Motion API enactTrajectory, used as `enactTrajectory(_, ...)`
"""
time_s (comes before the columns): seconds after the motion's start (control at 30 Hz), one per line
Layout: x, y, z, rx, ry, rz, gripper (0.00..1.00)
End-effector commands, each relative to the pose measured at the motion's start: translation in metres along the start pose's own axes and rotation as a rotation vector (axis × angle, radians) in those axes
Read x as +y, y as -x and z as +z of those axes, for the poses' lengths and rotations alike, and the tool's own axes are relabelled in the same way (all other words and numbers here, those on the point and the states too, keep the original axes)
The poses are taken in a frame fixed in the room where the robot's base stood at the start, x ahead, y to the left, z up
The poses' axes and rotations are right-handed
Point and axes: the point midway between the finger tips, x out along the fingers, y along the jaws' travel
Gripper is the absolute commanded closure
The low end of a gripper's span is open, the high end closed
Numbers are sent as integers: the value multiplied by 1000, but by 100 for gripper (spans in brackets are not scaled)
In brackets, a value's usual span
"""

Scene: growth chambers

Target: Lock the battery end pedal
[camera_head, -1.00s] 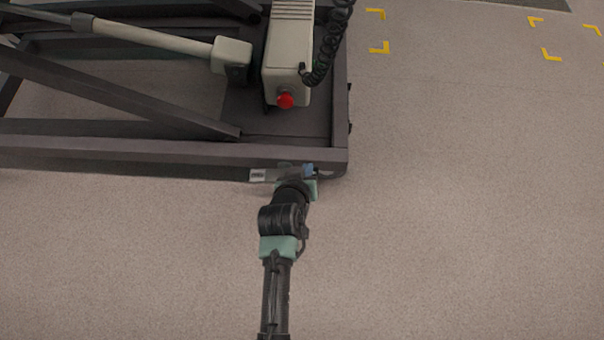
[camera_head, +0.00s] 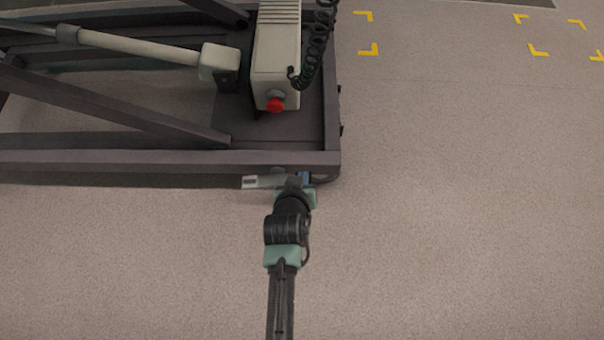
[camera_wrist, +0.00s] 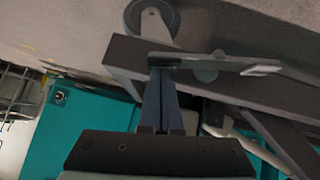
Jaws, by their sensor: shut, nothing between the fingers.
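A pedal (camera_head: 264,182), a flat grey-green bar with a pale tip, sits at the cart's lower front edge near its right corner. The pedal also shows in the wrist view (camera_wrist: 225,65), crossing in front of the dark frame rail. A caster wheel (camera_wrist: 153,18) is beside it there. My gripper (camera_head: 302,178) is at the right part of the pedal. In the wrist view my gripper's blue fingers (camera_wrist: 161,70) are together and empty, their tips at the bar's left end. I cannot tell whether they press on it. My wrist hides part of the pedal in the head view.
The dark cart frame (camera_head: 170,157) fills the upper left. A pale box (camera_head: 276,45) with a red knob (camera_head: 275,105) and a coiled cable (camera_head: 318,50) stands on it. Open floor (camera_head: 450,220) lies right and in front. Yellow marks (camera_head: 369,49) lie beyond.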

Motion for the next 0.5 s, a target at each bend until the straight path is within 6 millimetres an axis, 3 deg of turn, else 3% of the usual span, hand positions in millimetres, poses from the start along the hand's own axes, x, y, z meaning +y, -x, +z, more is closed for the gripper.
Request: enactTrajectory(0.5, 1, -4, 5, -5, -60, -60, 100)
